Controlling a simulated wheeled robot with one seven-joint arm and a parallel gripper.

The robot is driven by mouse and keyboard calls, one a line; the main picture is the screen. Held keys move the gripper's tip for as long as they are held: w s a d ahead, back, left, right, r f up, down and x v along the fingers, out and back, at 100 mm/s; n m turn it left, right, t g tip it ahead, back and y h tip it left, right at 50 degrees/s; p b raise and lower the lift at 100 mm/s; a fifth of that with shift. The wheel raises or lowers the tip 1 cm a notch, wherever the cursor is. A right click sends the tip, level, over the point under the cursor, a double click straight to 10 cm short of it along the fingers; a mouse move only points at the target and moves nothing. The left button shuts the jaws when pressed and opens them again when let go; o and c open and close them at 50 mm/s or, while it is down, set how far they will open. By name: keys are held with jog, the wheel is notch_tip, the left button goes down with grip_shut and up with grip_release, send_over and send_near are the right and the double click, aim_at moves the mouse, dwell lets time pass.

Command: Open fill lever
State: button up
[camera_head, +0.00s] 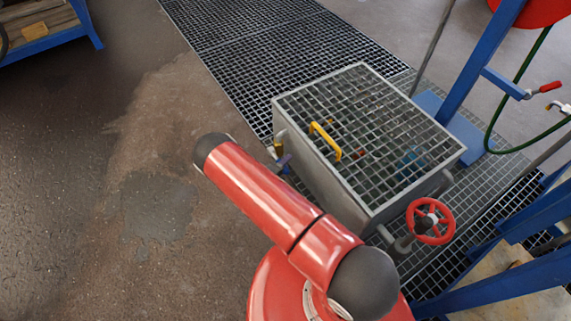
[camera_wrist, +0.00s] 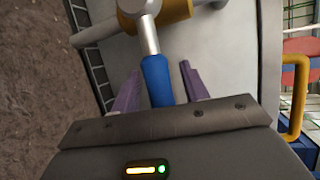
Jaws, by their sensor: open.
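A lever with a blue grip (camera_wrist: 157,80) and a silver stem runs out from a brass valve body (camera_wrist: 172,10) in the wrist view. My gripper (camera_wrist: 159,70) is open, with one purple finger on each side of the blue grip. I see gaps between the fingers and the grip; the grip's near end is hidden behind the gripper body. In the head view, the brass valve body (camera_head: 278,149) shows at the left side of a grey box, with my gripper (camera_head: 285,160) just beside it. My red arm hides part of this area, and the lever is hard to make out there.
The grey box (camera_head: 311,172) has a grated top with a yellow handle (camera_head: 325,140). A red handwheel (camera_head: 430,221) stands at its right front. Blue frame posts (camera_head: 480,60) and a green hose (camera_head: 517,80) are at the right.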

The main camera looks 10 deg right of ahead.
jog(key=shift+w+d+f, duration=0.1)
jog(key=shift+w+d, duration=0.1)
jog(key=shift+d, duration=0.05)
grip_shut()
